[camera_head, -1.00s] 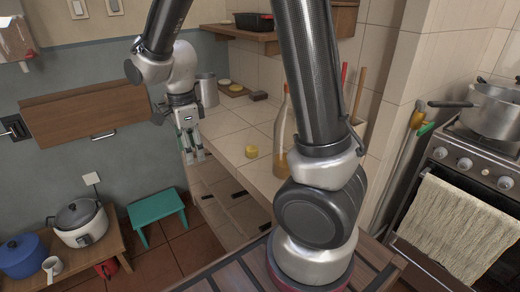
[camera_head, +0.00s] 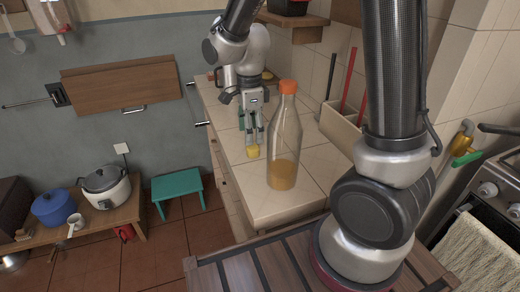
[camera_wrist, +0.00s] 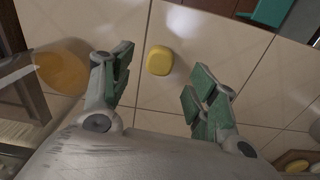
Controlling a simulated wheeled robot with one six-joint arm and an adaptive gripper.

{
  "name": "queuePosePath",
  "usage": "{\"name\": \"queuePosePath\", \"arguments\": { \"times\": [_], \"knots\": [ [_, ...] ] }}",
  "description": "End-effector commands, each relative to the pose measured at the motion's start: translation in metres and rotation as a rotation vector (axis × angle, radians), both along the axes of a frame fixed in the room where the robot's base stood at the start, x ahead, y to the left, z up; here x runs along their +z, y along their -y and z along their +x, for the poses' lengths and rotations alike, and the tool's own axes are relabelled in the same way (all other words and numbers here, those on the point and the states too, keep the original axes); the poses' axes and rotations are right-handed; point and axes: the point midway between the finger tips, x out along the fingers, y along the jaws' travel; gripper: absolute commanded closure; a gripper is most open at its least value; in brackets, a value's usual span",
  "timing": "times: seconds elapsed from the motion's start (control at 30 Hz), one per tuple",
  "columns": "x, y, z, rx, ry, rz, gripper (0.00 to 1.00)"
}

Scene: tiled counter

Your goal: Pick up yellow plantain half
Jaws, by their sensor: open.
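The yellow plantain half (camera_head: 253,152) is a small, rounded yellow piece lying on the tiled counter, left of the bottle. In the wrist view the yellow plantain half (camera_wrist: 160,60) lies on a pale tile, between the lines of the two fingers and a little beyond their tips. My gripper (camera_head: 251,139) points down over the counter, close above or just behind the piece in the head view; I cannot tell the exact gap. In the wrist view my gripper (camera_wrist: 161,80) has its green-padded fingers spread, with nothing between them.
A clear bottle (camera_head: 284,145) with an orange cap and amber liquid stands close to the right of the piece. A utensil box (camera_head: 340,127) stands by the wall. The counter (camera_head: 290,208) is bare in front; its left edge is near the gripper.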

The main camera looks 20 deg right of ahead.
Motion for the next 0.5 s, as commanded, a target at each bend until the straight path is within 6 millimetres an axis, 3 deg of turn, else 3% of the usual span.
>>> {"name": "queuePosePath", "arguments": {
  "times": [0.33, 0.5],
  "knots": [
    [-0.052, 0.0, 0.001, 0.0, -0.004, -0.002, 0.41],
    [-0.064, -0.001, 0.002, 0.0, -0.001, 0.0, 0.41]
  ]
}}
